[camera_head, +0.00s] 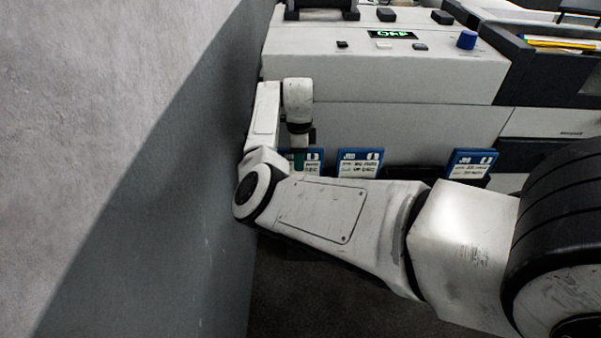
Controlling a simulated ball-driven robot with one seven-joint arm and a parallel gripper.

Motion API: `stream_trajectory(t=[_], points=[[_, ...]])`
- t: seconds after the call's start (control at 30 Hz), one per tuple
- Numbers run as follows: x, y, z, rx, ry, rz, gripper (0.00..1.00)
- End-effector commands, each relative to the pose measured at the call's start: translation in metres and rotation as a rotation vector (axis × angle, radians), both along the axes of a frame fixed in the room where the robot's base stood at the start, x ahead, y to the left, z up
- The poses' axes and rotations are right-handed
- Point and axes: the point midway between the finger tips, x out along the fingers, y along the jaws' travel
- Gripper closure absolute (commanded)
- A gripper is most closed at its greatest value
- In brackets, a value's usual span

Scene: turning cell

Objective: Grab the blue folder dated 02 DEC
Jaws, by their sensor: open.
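Three folders stand in a row along the front of the white machine. The left folder (313,161) is partly hidden behind my arm; its visible strip looks blue with a white label. The middle blue folder (360,162) and the right blue folder (472,163) show white labels. The dates are too small to read surely, so I cannot tell which is 02 DEC. My gripper (301,139) points down just above the left folder. It is open; its fingertips are small and dark, and I cannot tell whether they touch that folder.
The white machine (385,75) with a green-lit display stands behind the folders. A grey wall (215,190) rises close on the left of my arm. A dark tray (545,60) with yellow items is at the upper right. Dark floor lies below.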

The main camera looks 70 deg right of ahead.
Motion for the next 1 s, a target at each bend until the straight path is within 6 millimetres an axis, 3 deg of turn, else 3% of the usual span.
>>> stream_trajectory(t=[0.33,0.73,1.0], points=[[-0.0001,0.0001,-0.0082,0.000,-0.001,-0.001,0.61],[0.0000,0.0001,-0.0077,0.000,-0.001,-0.001,0.99],[0.0000,0.0000,-0.0076,0.000,-0.001,-0.001,1.00]])
